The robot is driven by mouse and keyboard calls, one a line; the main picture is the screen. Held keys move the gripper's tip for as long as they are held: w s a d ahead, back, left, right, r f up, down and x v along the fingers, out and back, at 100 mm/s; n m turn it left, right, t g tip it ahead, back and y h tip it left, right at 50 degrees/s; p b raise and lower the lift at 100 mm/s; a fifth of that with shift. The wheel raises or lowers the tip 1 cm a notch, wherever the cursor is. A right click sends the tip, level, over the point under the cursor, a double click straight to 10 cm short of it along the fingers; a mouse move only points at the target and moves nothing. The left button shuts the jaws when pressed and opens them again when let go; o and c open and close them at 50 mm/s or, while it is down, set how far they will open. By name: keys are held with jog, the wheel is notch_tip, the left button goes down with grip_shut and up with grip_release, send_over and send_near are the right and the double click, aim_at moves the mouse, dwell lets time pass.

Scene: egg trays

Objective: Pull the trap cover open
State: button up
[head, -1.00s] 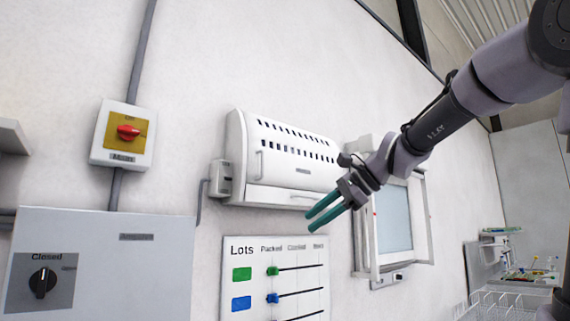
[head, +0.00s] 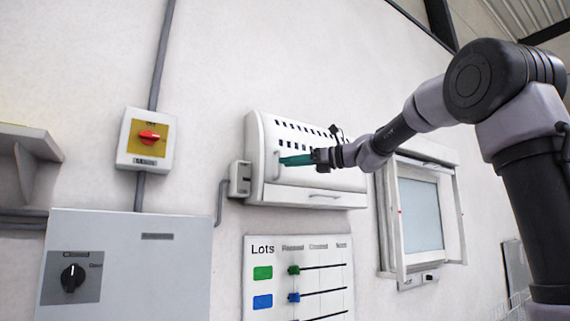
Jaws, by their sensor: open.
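The trap is a white vented box (head: 320,175) fixed to the wall. Its cover (head: 300,142) has rows of dark slots and looks closed. A vertical bar handle (head: 276,164) is at the cover's left end. A horizontal handle (head: 324,195) sits on the lower front strip. My gripper (head: 286,160), with teal fingers, is open, its tips pointing left beside the vertical handle. The fingers overlap in this view. I cannot tell whether they touch the handle or reach around it. My wrist hides part of the cover's right side.
A red switch (head: 149,137) on a yellow plate and a grey cabinet (head: 128,260) are to the left. A lots board (head: 262,290) hangs below the trap. A framed window-like unit (head: 424,215) is to the right, behind my arm.

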jog(key=shift+x, duration=1.05)
grip_shut()
dwell(0.7)
